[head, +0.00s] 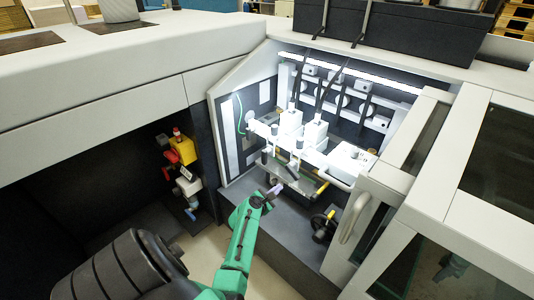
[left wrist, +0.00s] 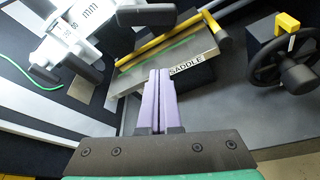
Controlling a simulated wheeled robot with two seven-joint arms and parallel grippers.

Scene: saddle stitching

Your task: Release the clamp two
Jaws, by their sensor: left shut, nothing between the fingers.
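My left gripper (head: 276,189) reaches into the open bay of the machine from below. In the left wrist view its purple fingers (left wrist: 160,85) are pressed together with nothing between them. A white clamp unit (left wrist: 82,32) with a millimetre scale and dark handles (left wrist: 147,14) is ahead, at the upper left, apart from the fingers. In the head view, white stitching units with dark handles (head: 295,164) stand above my gripper. I cannot tell which one is clamp two. My right gripper is not in view.
A metal plate (left wrist: 190,62) labelled SADDLE with a yellow bar (left wrist: 156,48) lies just beyond the fingertips. A black handwheel (head: 323,226) is to the right. A machine door with a grey handle (head: 354,217) is further right. Red and yellow fittings (head: 180,150) are at the left.

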